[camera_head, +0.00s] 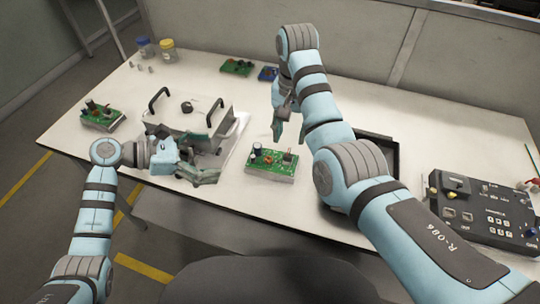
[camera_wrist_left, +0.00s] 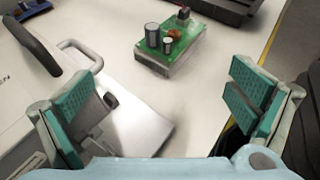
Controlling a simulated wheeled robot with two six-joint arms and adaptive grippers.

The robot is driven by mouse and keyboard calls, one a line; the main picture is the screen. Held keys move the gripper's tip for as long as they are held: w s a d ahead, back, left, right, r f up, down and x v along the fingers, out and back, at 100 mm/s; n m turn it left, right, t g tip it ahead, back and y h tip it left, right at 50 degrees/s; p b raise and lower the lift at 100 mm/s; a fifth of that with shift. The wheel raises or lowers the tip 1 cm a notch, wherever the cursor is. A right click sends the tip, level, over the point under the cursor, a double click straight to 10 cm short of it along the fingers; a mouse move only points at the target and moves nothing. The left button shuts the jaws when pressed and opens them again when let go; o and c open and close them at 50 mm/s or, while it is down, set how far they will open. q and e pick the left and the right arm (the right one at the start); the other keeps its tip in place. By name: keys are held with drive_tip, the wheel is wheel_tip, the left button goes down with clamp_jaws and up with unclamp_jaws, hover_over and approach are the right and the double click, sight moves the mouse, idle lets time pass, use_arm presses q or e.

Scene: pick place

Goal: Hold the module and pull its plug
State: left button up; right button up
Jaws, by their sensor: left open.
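The module, a green circuit board on a pale metal block (camera_head: 270,173), lies on the white table near its front edge. It also shows in the left wrist view (camera_wrist_left: 165,60), ahead of the fingers. My right gripper (camera_head: 288,134) hangs fingers down above and behind the module, apparently open and empty.
A white fixture with black handles (camera_head: 190,118) stands behind my left gripper. Other boards lie at the left (camera_head: 103,116) and back (camera_head: 236,68). A black tray (camera_head: 385,140) is partly hidden by my right arm. A black control box (camera_head: 480,213) is at the right.

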sight(253, 157)
use_arm(q)
drive_tip(key=d, duration=0.2)
drive_tip(key=d+f, duration=0.1)
drive_tip(key=d, duration=0.2)
use_arm(e)
drive_tip(key=shift+s+r, duration=0.6)
drive_tip(key=shift+s, duration=0.3)
use_arm(q)
drive_tip(key=x, duration=0.7)
drive_tip(key=shift+w+f, duration=0.35)
drive_tip(key=shift+w, duration=0.15)
use_arm(e)
drive_tip(key=shift+w+a+f, duration=0.1)
drive_tip(key=shift+w+f, duration=0.2)
drive_tip(key=shift+w, duration=0.2)
use_arm(q)
drive_tip(key=shift+w+d+f, duration=0.1)
drive_tip(key=shift+d, duration=0.4)
use_arm(e)
drive_tip(key=shift+s+r, duration=0.1)
drive_tip(key=shift+s, duration=0.05)
use_arm(q)
drive_tip(key=shift+s, duration=0.2)
use_arm(e)
drive_tip(key=shift+s, duration=0.15)
